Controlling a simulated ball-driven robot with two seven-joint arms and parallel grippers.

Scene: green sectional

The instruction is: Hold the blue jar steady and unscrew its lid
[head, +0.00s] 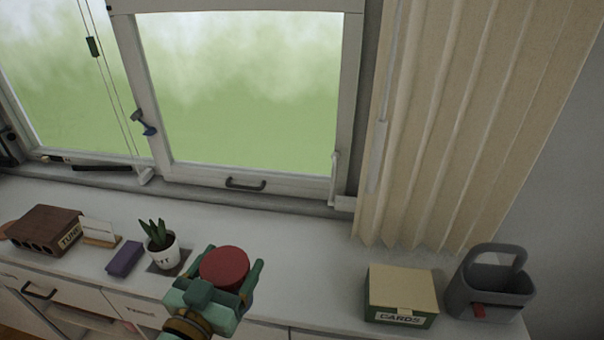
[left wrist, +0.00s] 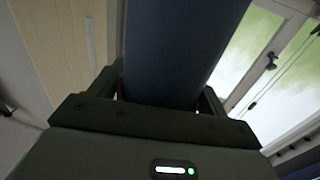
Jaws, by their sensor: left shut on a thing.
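The blue jar (left wrist: 180,50) shows in the left wrist view as a dark blue body between the two fingers of my left gripper (left wrist: 165,92). In the head view a round red lid (head: 224,268) faces up between the fingers of my left gripper (head: 228,278), at the front of the white counter. The lid hides the jar's body there. My left gripper is shut on the jar. I cannot tell whether the jar rests on the counter or is held above it. My right gripper is not in view.
A potted plant (head: 161,248) stands just left of my gripper. Further left are a purple block (head: 125,259), a card holder (head: 99,231) and a brown box (head: 45,229). A cards box (head: 401,292) and a grey caddy (head: 490,287) stand right. The counter (head: 318,270) between is clear.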

